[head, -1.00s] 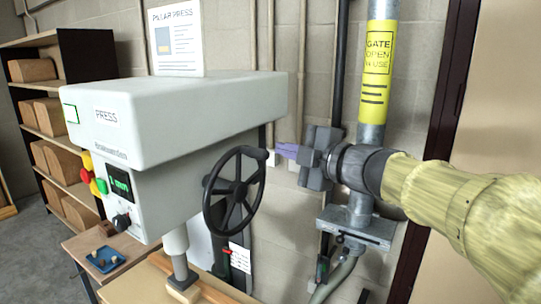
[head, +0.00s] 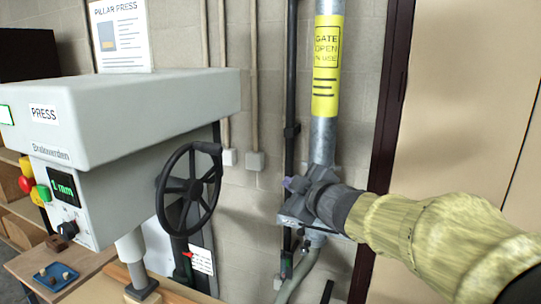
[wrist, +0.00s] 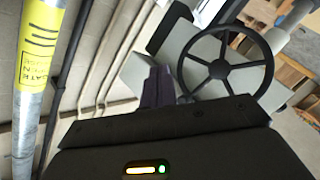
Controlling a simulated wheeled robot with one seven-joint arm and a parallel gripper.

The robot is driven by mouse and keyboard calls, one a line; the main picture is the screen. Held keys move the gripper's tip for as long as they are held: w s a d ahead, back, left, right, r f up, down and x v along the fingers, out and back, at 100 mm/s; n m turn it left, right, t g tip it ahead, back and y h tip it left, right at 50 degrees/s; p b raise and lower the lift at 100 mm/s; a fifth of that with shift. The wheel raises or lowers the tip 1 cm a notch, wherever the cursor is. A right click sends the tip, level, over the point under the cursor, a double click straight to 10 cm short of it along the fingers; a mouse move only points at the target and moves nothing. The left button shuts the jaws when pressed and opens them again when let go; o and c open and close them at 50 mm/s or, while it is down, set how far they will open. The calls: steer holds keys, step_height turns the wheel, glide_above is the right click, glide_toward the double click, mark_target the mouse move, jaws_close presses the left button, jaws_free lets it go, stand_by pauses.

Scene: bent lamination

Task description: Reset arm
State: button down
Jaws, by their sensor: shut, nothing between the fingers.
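My gripper (head: 292,185) is at the end of my yellowish sleeved arm, in front of the grey pipe on the right of the head view. Its fingers are shut and empty, pointing left and away. In the wrist view, the purple-grey fingers (wrist: 158,88) show together, with the press's black handwheel beyond them to the right. The gripper is apart from the handwheel (head: 189,186), which stands to its left. The pipe's slide plate is partly hidden behind the gripper.
The white pillar press (head: 120,105) fills the left, with a lit display and buttons. A blue tray (head: 55,277) lies on the wooden bench below. The vertical pipe (head: 323,140) carries a yellow gate label (head: 327,65). A dark door frame (head: 392,90) stands at right.

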steer(key=s+d+f+m+g+h+b, duration=0.1)
steer(key=s+d+f+m+g+h, duration=0.25)
steer(key=f, duration=0.55)
steer(key=s+d+f+m+g+h+b, duration=0.1)
steer(key=s+d+f+m+h, duration=0.15)
steer(key=d+f+m, duration=0.55)
steer(key=s+f+m+g+h, duration=0.1)
steer(key=s+f+m+g, duration=0.2)
steer(key=s+f+g, duration=0.4)
steer(key=s+f+b, duration=0.1)
steer(key=s+f, duration=0.7)
steer(key=f, duration=0.1)
steer(key=shift+s+a, duration=0.2)
steer(key=shift+s, duration=0.1)
steer(key=shift+a, duration=0.1)
